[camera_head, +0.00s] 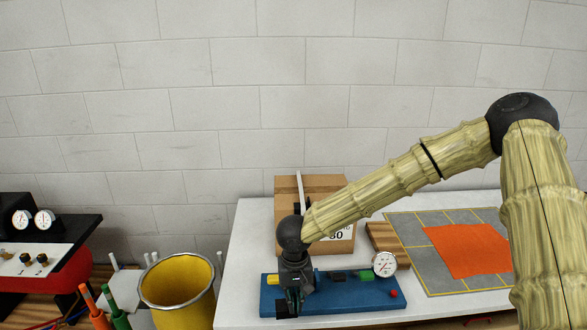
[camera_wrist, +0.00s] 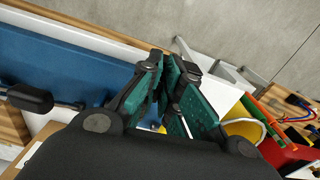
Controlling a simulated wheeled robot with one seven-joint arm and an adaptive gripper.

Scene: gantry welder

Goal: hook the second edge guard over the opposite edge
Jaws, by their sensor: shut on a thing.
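My gripper (camera_head: 292,300) is low over the left end of a blue board (camera_head: 335,302) on the white table. In the wrist view its green-padded fingers (camera_wrist: 172,72) are close together, shut on a small dark piece that they mostly hide. I take this piece for the second edge guard, but its shape cannot be made out. A dark block (camera_head: 286,311) shows at the board's front left, beside the fingertips; whether it is the held piece is unclear. I cannot make out the first edge guard. Contact between the held piece and the board cannot be told.
A cardboard box (camera_head: 342,243) stands behind, partly covered by my arm. A gridded grey mat (camera_head: 410,240) with an orange sheet (camera_head: 462,250) lies right; a yellow bucket (camera_head: 178,287) stands left.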

